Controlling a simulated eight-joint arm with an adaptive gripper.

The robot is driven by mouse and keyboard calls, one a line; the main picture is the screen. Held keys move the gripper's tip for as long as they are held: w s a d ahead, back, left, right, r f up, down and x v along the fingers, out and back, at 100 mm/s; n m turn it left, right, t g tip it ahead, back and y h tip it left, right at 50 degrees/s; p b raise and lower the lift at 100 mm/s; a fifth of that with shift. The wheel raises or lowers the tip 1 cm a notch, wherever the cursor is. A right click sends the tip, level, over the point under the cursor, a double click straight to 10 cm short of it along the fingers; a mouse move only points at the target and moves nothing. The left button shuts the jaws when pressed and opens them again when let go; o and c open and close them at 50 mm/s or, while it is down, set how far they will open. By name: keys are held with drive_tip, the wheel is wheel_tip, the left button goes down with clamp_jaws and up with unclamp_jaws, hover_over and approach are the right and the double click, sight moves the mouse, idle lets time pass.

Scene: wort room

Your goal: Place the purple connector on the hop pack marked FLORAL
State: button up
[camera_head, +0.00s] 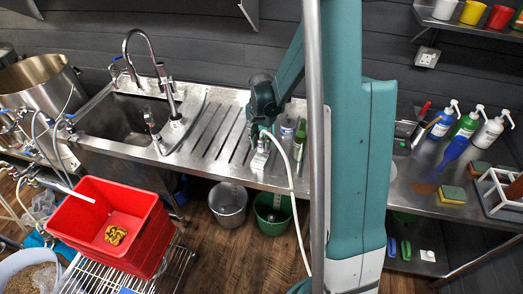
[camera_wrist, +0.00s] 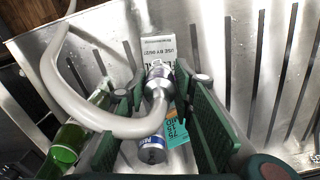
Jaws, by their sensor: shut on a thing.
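My gripper (camera_wrist: 165,84) is shut on a metallic connector (camera_wrist: 157,72) with a faint purple tint; a thick pale hose (camera_wrist: 48,72) curves away from it. In the head view my gripper (camera_head: 262,134) is low over the ribbed steel drainboard, with the white hose (camera_head: 292,190) hanging over the front edge. A pack with a white label (camera_wrist: 157,44) reading "USE BY" lies under the connector; its large word is partly hidden and I cannot read it whole. A teal printed patch (camera_wrist: 177,130) shows beside my fingers. I cannot tell whether the connector touches the pack.
A green bottle (camera_wrist: 66,145) and a blue-and-white labelled can (camera_wrist: 152,149) are close to my fingers. The sink (camera_head: 120,118) and tap (camera_head: 150,55) stand left. Red stacked crates (camera_head: 105,215) are at front left.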

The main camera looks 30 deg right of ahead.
sight(261, 136)
drive_tip(key=shift+f, duration=2.1)
drive_tip(key=shift+f, duration=0.15)
drive_tip(key=o, duration=1)
drive_tip(key=shift+c, duration=0.2)
drive_tip(key=shift+r, duration=6.2)
drive_tip(key=shift+a+r, duration=0.1)
